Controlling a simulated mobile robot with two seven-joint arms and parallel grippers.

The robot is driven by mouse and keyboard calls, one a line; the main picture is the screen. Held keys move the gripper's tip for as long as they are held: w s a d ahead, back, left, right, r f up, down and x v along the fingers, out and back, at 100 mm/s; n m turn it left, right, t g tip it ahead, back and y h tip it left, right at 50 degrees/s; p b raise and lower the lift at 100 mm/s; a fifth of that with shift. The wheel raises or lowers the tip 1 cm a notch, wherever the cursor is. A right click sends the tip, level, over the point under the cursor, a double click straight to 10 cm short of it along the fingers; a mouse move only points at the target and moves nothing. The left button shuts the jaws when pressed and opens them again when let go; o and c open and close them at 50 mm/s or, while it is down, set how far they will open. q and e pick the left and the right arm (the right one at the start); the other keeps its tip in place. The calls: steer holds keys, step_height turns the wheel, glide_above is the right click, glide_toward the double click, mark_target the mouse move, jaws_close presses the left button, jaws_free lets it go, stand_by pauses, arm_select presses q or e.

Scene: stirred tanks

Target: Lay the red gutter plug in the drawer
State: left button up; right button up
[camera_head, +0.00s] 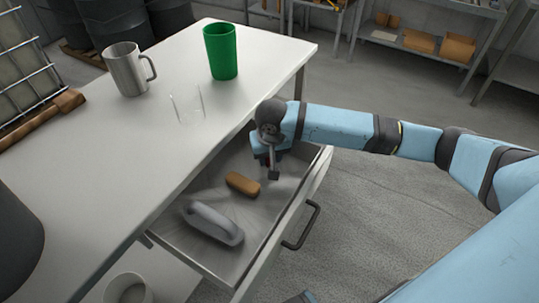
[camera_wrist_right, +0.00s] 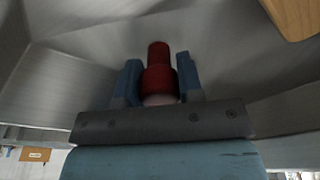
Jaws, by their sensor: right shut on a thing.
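The red gutter plug (camera_wrist_right: 159,75) is between the two blue fingers of my right gripper (camera_wrist_right: 160,82) in the wrist view, with its narrower end pointing away from the palm. In the head view my right gripper (camera_head: 271,172) reaches over the far end of the open drawer (camera_head: 262,218), and the plug is mostly hidden behind it. The gripper is shut on the plug. The drawer's grey metal inside fills much of the wrist view (camera_wrist_right: 75,75). I cannot tell whether the plug touches the drawer floor. My left gripper is not in view.
In the drawer lie a brown rounded block (camera_head: 242,184) and a grey handled object (camera_head: 212,223). The tabletop (camera_head: 120,160) above holds a steel mug (camera_head: 127,70), a green cup (camera_head: 220,52) and a clear glass (camera_head: 187,104). The drawer's handle (camera_head: 302,225) sticks out in front.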

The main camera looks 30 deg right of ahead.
steer(key=o, duration=0.8)
steer(key=shift+f, duration=0.1)
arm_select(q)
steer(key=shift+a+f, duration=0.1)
arm_select(e)
steer(key=shift+o, duration=0.5)
steer(key=r, duration=0.2)
steer(key=r+p, duration=0.1)
steer(key=r, duration=0.3)
steer(key=shift+s+a+p, duration=0.1)
steer(key=shift+s+p, duration=0.2)
steer(key=shift+s, duration=0.1)
steer(key=r, duration=0.1)
steer(key=r+p, duration=0.1)
steer(key=r, duration=0.3)
steer(key=shift+s+a+r, duration=0.15)
steer(key=shift+s+r, duration=0.1)
steer(key=shift+s, duration=0.15)
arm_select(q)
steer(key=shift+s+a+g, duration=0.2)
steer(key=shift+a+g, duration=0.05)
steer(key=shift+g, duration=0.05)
arm_select(e)
steer(key=shift+s+r, duration=0.1)
steer(key=shift+r, duration=0.3)
steer(key=shift+f, duration=0.1)
